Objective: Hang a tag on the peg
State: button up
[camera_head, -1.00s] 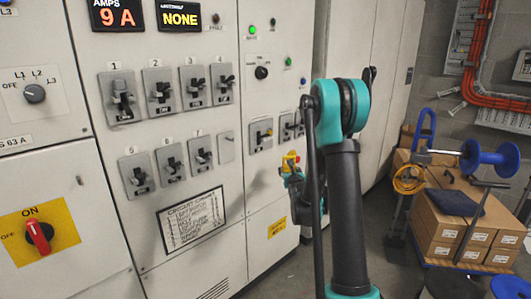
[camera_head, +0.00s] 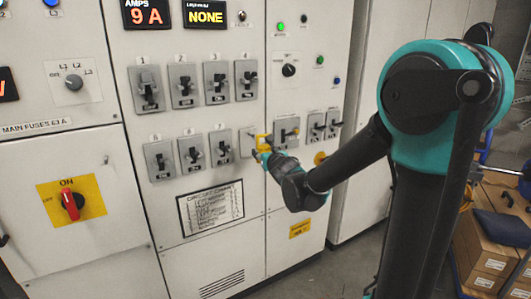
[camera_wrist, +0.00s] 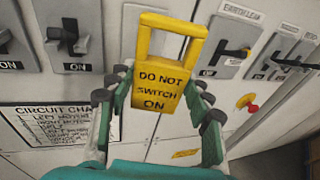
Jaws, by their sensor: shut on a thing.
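A yellow tag reading "DO NOT SWITCH ON" (camera_wrist: 158,88) has an open rectangular loop at its top. My gripper (camera_wrist: 161,82) is shut on its body, one finger on each side. In the head view the tag (camera_head: 262,143) and my gripper (camera_head: 268,157) are small, in front of the cabinet between switch 7 and the earth leakage switch. A pale blank plate (camera_head: 247,142) is just left of the tag. I cannot make out a peg clearly, and the tag hides part of the panel. I cannot tell whether the tag touches the panel.
The earth leakage switch (camera_wrist: 231,47) has a black lever sticking out, right of the tag. Switch 7 (camera_head: 222,148) is to the left. A red button on yellow (camera_wrist: 247,103) sits lower right. A circuit chart (camera_head: 210,207) is below. Boxes (camera_head: 485,240) stand at the right.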

jog(key=shift+w+a+f, duration=0.3)
jog(key=shift+w+a, duration=0.6)
jog(key=shift+w, duration=0.4)
jog(key=shift+w+a+f, duration=0.3)
jog(key=shift+w+a, duration=0.6)
jog(key=shift+w, duration=0.4)
jog(key=shift+w+a+f, duration=0.3)
jog(key=shift+w+a, duration=0.6)
jog(key=shift+w, duration=0.4)
jog(key=o, duration=1.2)
